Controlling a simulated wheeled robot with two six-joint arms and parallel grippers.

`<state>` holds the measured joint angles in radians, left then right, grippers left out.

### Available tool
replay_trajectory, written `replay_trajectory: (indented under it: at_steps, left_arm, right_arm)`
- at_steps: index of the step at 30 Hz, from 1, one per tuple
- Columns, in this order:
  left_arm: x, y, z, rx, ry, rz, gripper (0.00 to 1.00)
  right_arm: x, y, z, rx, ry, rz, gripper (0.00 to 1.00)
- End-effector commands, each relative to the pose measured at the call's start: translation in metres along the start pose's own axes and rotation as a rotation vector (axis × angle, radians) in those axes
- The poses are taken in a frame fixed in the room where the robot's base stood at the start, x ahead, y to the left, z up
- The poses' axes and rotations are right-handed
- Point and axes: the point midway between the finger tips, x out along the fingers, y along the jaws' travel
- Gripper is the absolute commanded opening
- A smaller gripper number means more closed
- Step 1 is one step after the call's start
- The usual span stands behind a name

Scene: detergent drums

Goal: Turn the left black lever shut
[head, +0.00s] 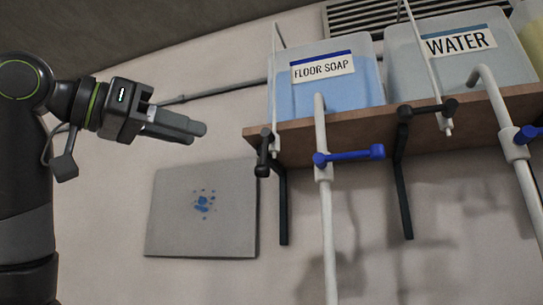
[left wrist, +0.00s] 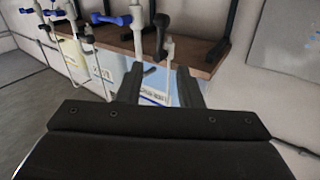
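The left black lever (head: 263,153) hangs almost straight down beside the lower end of a thin white pipe (head: 276,110), in front of the floor soap drum (head: 330,95). In the left wrist view, which looks upside down, the same lever (left wrist: 160,36) stands beyond the fingertips, above the gap between them. My left gripper (head: 198,133) is to the left of the lever, pointing right, clear of it and a little higher. The left wrist view shows its two fingers (left wrist: 159,76) apart with nothing held between them. My right gripper is in neither view.
A wooden shelf (head: 350,139) on black brackets carries the drums, including the water drum (head: 410,60). Blue levers (head: 348,156) on white pipes and a second black lever (head: 427,110) lie to the right. A grey panel (head: 170,220) with blue splashes is below my left gripper.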

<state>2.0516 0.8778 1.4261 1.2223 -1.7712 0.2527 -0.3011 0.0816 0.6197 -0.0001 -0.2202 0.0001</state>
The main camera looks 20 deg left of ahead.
Motion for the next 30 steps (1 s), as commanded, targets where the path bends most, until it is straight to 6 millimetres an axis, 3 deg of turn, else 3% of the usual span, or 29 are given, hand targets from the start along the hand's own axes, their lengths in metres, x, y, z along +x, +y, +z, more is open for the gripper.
replay_trajectory:
  at_steps: [18,24,30]
  left_arm:
    - [0.129,0.0,-0.004,-0.001,-0.004,0.004,0.33]
    - [0.156,0.0,-0.002,0.0,-0.002,0.001,0.33]
    - [0.165,0.0,0.0,0.0,-0.001,-0.001,0.33]
  right_arm:
    - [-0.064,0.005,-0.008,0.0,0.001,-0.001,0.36]
    - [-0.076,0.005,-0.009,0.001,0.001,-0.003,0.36]
    - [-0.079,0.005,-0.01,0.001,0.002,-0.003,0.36]
